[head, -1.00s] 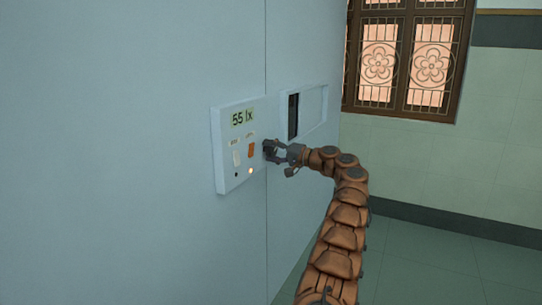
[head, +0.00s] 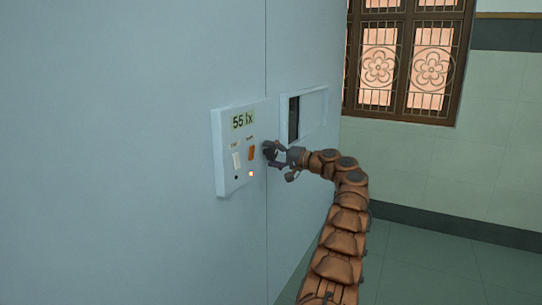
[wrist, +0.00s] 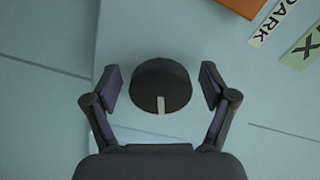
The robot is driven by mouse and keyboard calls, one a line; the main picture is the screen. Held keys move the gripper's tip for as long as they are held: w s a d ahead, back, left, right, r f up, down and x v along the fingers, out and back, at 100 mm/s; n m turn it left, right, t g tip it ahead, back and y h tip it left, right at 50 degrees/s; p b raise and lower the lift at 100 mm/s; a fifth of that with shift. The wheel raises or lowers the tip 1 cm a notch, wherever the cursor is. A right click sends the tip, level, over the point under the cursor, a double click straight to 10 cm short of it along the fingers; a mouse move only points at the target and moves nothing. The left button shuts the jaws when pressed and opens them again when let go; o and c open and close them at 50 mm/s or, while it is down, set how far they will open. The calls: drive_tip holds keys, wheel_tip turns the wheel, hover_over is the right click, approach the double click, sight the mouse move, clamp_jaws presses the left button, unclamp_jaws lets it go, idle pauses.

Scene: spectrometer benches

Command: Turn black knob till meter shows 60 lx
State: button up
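The black knob (wrist: 161,86) shows in the wrist view as a round dark cap with a pale pointer line towards my gripper's palm. It sits on the pale blue panel (head: 222,162). My gripper (wrist: 161,88) is open, with one finger on each side of the knob and a visible gap on both sides. In the head view my gripper (head: 272,153) is at the panel's right edge and largely hides the knob. The meter (head: 243,120) at the top of the panel reads 55 lx.
Left of my gripper on the panel are an orange switch (head: 251,153), a white switch (head: 237,160) and a small lit lamp (head: 251,173). A recessed opening (head: 303,115) is in the wall to the right. A window (head: 405,60) is further right, above open floor.

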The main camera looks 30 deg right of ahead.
drive_tip(key=shift+d, duration=0.1)
drive_tip(key=v, duration=1.2)
idle(0.5)
